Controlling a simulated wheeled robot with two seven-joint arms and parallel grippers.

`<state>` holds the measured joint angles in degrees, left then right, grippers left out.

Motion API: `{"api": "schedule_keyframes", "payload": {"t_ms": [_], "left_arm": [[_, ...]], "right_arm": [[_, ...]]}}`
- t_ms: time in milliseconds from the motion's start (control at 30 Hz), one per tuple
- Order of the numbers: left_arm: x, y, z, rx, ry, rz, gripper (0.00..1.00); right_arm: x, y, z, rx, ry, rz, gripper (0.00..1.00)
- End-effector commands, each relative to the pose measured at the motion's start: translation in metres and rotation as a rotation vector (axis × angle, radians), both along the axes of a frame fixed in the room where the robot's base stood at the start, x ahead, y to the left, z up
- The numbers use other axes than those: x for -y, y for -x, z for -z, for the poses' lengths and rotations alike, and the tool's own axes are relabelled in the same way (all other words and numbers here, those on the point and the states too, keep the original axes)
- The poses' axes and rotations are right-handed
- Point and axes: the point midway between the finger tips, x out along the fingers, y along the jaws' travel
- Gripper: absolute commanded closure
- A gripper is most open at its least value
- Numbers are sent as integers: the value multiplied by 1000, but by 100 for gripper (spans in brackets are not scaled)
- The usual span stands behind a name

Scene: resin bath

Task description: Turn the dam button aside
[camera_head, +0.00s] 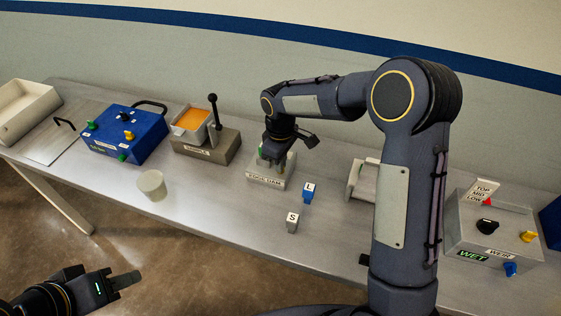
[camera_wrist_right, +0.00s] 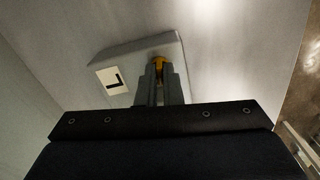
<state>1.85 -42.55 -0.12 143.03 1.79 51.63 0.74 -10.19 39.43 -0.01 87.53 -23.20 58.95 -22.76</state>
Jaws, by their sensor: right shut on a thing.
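A small pale grey box (camera_head: 266,182) with a front label that seems to read "EDGE DAM" stands mid-table. My right gripper (camera_head: 272,158) is over it, fingers pointing down. In the right wrist view the box (camera_wrist_right: 135,55) carries a white label with a dark "L"-shaped mark. A yellow knob (camera_wrist_right: 158,66), which looks like the dam button, sits between the fingers (camera_wrist_right: 160,85) of my right gripper, which are shut on it. The fingers hide most of the knob. My left gripper (camera_head: 126,280) is at the lower left, away from the table; its jaw gap is not clear.
A blue tag "L" (camera_head: 308,194) and a grey tag "S" (camera_head: 292,224) stand in front of the box. Left are a pale cup (camera_head: 152,184), an orange-filled tray (camera_head: 192,120) with a lever, and a blue box (camera_head: 135,140). A grey control box (camera_head: 480,222) stands right.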

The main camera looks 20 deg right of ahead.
Motion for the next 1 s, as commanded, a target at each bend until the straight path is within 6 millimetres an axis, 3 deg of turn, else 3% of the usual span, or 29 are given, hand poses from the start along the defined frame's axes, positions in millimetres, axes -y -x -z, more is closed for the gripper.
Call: {"api": "schedule_keyframes", "payload": {"t_ms": [400,933,1000], "left_arm": [[0,0,0,0,0,0,64],[0,0,0,0,0,0,64],[0,0,0,0,0,0,64]], "right_arm": [[0,-1,-1,3,-1,-169,100],[0,-1,-1,4,0,-190,100],[0,-1,-1,4,0,-190,85]]}}
